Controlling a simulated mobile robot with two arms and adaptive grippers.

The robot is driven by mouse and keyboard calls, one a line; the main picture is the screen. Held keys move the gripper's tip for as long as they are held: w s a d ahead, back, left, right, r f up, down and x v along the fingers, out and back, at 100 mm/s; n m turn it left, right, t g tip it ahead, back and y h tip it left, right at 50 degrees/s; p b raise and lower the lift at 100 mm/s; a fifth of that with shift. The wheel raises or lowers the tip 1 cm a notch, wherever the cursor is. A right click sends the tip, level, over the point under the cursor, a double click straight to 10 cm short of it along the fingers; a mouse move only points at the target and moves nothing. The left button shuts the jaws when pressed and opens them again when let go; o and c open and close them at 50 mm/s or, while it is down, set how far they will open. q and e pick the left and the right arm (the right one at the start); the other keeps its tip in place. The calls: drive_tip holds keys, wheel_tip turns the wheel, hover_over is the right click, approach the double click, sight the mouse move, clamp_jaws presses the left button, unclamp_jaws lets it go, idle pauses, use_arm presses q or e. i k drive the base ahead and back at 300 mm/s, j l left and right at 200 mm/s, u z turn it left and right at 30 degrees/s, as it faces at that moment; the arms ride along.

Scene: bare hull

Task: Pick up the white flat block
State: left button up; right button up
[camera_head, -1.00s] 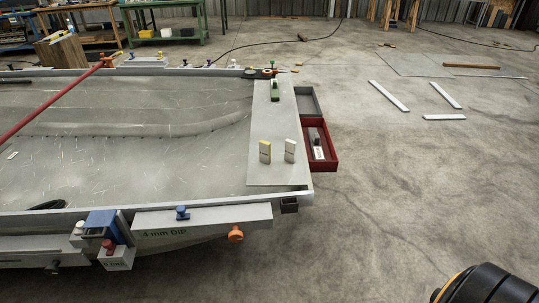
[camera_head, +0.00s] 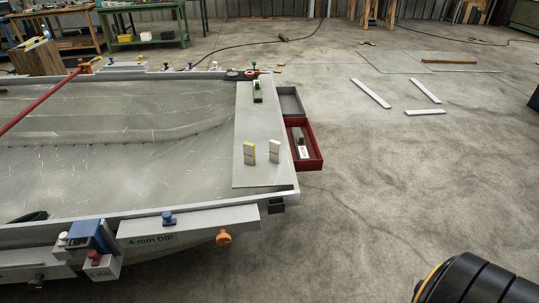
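A white flat block (camera_head: 274,151) stands upright on the grey board at the right end of the hull. A similar block with a yellow edge (camera_head: 249,153) stands just to its left, with a small gap between them. Another pale piece with a dark part (camera_head: 302,147) lies in the red tray; its exact shape is too small to tell. Neither of my grippers is in view. A dark rounded part with an orange ring, likely of my own arm, shows at the lower right, well away from the blocks.
White strips (camera_head: 371,93) lie on the floor beyond. The floor right of the hull is largely clear.

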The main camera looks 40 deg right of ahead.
sight(275, 146)
drive_tip(key=i+l+u, duration=0.1)
drive_tip(key=l, duration=0.55)
drive_tip(key=i+l+u, duration=0.1)
drive_tip(key=l, duration=0.6)
drive_tip(key=l+u, duration=0.1)
drive_tip(key=l, duration=0.55)
drive_tip(key=i, duration=0.1)
